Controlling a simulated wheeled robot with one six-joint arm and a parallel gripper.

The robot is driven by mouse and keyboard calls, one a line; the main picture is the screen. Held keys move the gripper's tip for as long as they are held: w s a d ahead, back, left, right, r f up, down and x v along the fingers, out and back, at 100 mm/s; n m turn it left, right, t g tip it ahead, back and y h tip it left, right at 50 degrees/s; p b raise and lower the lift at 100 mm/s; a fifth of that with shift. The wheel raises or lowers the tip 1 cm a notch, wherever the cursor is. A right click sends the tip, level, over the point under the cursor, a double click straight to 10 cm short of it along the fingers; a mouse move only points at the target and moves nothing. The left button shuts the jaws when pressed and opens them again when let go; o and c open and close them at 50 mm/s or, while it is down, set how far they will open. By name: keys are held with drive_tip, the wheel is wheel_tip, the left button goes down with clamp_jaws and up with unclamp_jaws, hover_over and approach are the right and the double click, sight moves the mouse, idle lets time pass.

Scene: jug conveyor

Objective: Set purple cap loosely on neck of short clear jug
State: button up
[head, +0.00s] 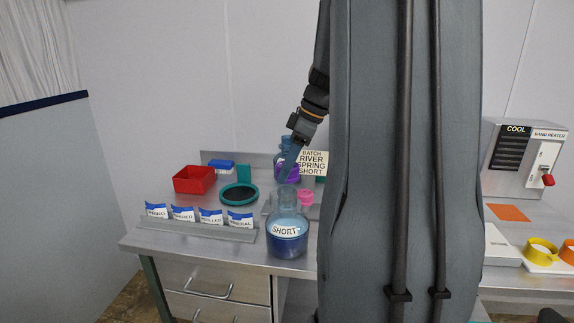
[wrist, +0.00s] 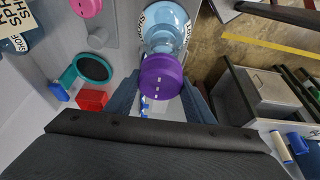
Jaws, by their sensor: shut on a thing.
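The short clear jug (head: 287,222) stands upright on the bench, with a SHORT label and blue liquid low in it. In the wrist view the jug (wrist: 166,22) lies just beyond the cap. My gripper (wrist: 160,98) is shut on the purple cap (wrist: 162,80), one finger on each side. In the head view my gripper (head: 287,177) and the purple cap (head: 295,174) are above the jug's open neck. The cap hides part of the neck in the wrist view. I cannot tell whether they touch.
A red bin (head: 194,179), a teal ring (head: 239,194) and a rack of labels (head: 212,226) lie left of the jug. A pink cap (head: 306,196) and a sign reading RIVER SPRING SHORT (head: 312,163) are behind it. A heater box (head: 523,158) stands at right.

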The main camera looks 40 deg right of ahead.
sight(285, 190)
drive_tip(key=shift+f+b, duration=1.75)
drive_tip(key=shift+f, duration=1.1)
drive_tip(key=o, duration=1.6)
drive_tip(key=shift+o, duration=0.2)
drive_tip(key=shift+r, duration=0.15)
drive_tip(key=shift+r+p, duration=2.45)
drive_tip(key=shift+r, duration=0.95)
